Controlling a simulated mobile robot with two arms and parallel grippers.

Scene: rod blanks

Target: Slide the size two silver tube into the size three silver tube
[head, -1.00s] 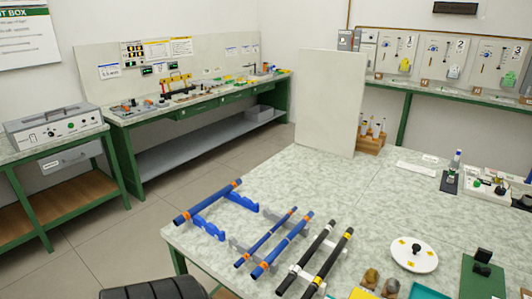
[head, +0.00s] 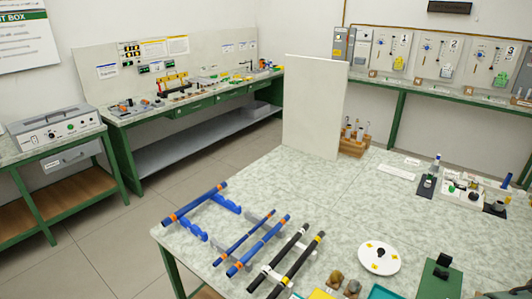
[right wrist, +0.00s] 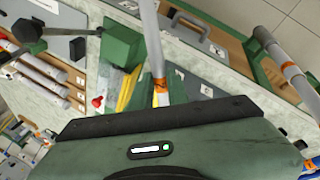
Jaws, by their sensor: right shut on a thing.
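In the right wrist view my right gripper (right wrist: 160,94) is shut on a silver tube (right wrist: 151,45) with an orange band. The tube runs up from the fingers to the top edge of that view. A second silver tube (right wrist: 268,42), also with an orange band, slants along the right side, apart from the held one. I cannot read which is size two or size three. Neither silver tube nor either gripper shows in the head view. My left gripper is not recognisable in any view.
On the table (head: 285,190), blue rods (head: 195,203) and black rods (head: 279,257) lie on racks. A white disc (head: 379,257) and a green block stand (head: 440,272) are to their right. An upright pale panel (head: 314,105) stands behind. The table's middle is clear.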

